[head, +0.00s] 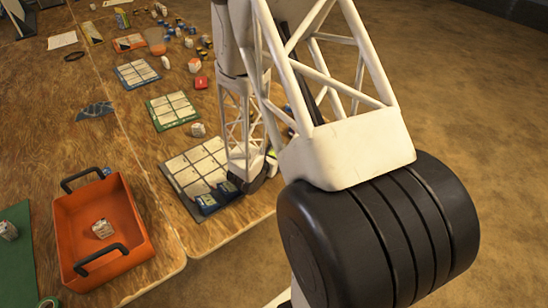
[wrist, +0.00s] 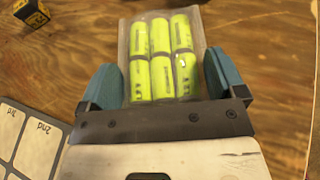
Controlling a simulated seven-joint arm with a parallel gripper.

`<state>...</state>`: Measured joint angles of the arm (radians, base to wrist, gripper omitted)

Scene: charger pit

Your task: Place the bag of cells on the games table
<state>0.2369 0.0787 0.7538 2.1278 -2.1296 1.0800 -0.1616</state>
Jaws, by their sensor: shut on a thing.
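In the head view my arm hides most of the gripper and bag. The games table (head: 222,236) is the wooden top with several grid boards, on the right of a seam between two tops.
A grid board (head: 182,177) with dark blue blocks lies near the table's front edge. It also shows in the wrist view (wrist: 36,135), left of my gripper. A yellow-black box (wrist: 32,12) stands upper left there. An orange tray (head: 66,238) holding a small block is at left.

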